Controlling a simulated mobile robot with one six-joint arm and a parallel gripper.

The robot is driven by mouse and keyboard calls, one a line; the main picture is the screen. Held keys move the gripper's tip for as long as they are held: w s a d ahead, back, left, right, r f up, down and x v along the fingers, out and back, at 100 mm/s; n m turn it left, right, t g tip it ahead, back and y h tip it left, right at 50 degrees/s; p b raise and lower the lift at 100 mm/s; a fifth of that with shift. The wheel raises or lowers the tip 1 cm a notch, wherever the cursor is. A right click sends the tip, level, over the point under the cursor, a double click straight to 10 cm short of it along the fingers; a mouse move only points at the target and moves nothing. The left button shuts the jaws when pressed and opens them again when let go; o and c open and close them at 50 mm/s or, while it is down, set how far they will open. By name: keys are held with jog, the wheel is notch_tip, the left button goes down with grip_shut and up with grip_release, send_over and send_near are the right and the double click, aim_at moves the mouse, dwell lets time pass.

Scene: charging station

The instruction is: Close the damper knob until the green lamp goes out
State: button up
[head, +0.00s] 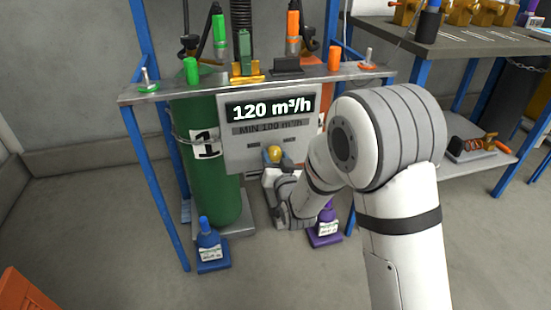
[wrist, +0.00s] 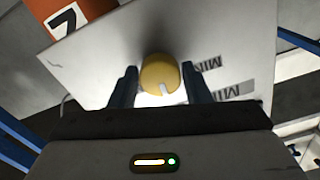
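The damper knob (head: 274,153) is a round yellow knob low on the front of the grey panel (head: 240,160). In the wrist view the knob (wrist: 160,72) shows a pale mark on its lower edge. My gripper (wrist: 160,78) has one blue finger on each side of the knob, with no clear gap at the tips. In the head view my gripper (head: 275,157) is at the panel's lower edge. The panel display (head: 271,107) reads 120 m³/h, above a dim line MIN 100 m³/h. I cannot make out a green lamp on the panel.
A green cylinder (head: 214,185) marked 1 stands left of the panel. Blue frame legs (head: 166,210) flank the station. A workbench (head: 460,42) stands at right. The floor at left is mostly clear.

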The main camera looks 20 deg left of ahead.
jog(key=c, duration=0.6)
jog(key=shift+o, duration=0.2)
jog(key=shift+n, duration=1.5)
jog(key=o, duration=1)
jog(key=shift+c, duration=0.2)
jog(key=p+v, duration=0.2)
jog(key=v, duration=0.6)
jog(key=shift+w+a, duration=0.1)
